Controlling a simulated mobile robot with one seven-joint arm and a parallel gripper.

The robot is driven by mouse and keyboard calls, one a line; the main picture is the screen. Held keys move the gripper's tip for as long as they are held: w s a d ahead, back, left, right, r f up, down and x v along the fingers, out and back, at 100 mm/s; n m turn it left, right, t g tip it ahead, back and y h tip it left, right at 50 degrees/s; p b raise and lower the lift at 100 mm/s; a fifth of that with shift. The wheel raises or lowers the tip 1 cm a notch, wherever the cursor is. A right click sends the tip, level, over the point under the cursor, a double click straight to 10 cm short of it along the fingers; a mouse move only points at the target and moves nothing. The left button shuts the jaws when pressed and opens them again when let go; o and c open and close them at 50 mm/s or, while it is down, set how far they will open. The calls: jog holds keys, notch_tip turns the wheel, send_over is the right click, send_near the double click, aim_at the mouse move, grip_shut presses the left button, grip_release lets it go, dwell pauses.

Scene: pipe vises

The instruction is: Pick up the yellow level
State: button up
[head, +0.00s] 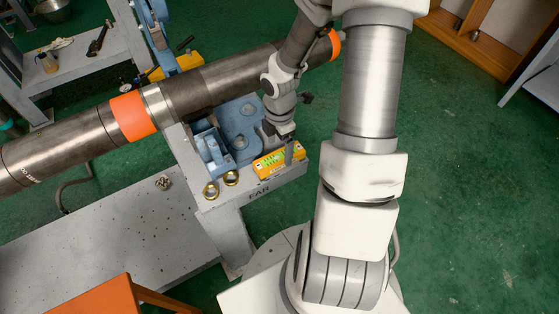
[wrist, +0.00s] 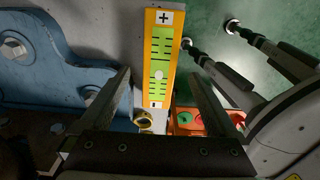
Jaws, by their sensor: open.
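The yellow level (head: 279,161) lies on the grey stand marked FAR, near its right end, beside the blue vise (head: 240,122). In the wrist view the level (wrist: 173,55) runs nearly up and down the picture, with a green scale face and plus and minus marks. My gripper (head: 288,148) is over the level in the head view. In the wrist view my gripper (wrist: 159,78) is open, with one finger on each side of the level's line. I see no clear contact, and the height gap is hard to judge.
A large steel pipe (head: 195,90) with orange bands crosses above the stand (head: 213,205). An orange piece with red and green discs (wrist: 204,122) shows near my right finger.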

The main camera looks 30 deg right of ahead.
aim_at(280, 156)
notch_tip(280, 156, down, 5)
jog(key=shift+r+b, duration=0.1)
jog(key=shift+b, duration=0.9)
grip_shut()
